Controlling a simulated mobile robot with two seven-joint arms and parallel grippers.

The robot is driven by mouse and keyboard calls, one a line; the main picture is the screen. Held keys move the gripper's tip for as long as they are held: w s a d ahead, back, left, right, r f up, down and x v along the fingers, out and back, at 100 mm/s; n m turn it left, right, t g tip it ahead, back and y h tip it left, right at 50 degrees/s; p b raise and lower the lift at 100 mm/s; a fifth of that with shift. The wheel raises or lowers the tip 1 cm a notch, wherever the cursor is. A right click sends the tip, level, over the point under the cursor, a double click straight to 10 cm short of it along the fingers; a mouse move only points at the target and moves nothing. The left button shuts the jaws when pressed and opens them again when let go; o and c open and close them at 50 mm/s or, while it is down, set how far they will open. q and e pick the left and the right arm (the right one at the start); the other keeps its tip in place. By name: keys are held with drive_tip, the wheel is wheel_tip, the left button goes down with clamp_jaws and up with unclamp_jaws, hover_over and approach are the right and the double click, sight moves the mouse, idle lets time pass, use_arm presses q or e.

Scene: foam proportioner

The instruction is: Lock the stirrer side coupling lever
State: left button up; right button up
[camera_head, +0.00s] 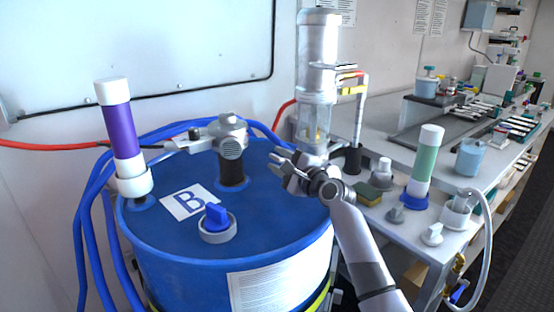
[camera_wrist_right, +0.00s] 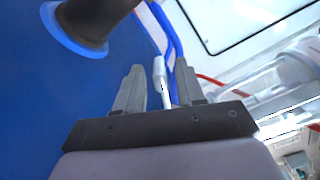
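My right gripper (camera_head: 277,168) reaches over the right part of the blue drum's lid, just left of the tall silver and clear cylinder unit (camera_head: 317,70). In the right wrist view its two fingers (camera_wrist_right: 160,85) are apart. A slim pale lever-like piece (camera_wrist_right: 162,80) shows between them, with gaps on both sides; whether it lies in the grip or behind it I cannot tell. In the head view the fingers and wrist hide most of that spot. A grey coupling head (camera_head: 232,138) stands on a black neck on the lid. My left gripper is not in view.
The blue drum (camera_head: 250,255) carries a purple cylinder (camera_head: 124,130) and a blue-handled cap (camera_head: 216,222). Blue hoses (camera_head: 92,220) and a red hose (camera_head: 45,146) run behind. The bench (camera_head: 385,222) at right holds a green cylinder (camera_head: 427,160), fittings and a sponge (camera_head: 368,193).

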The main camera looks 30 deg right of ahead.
drive_tip(key=shift+w+a, duration=0.1)
drive_tip(key=shift+w, duration=0.65)
clamp_jaws()
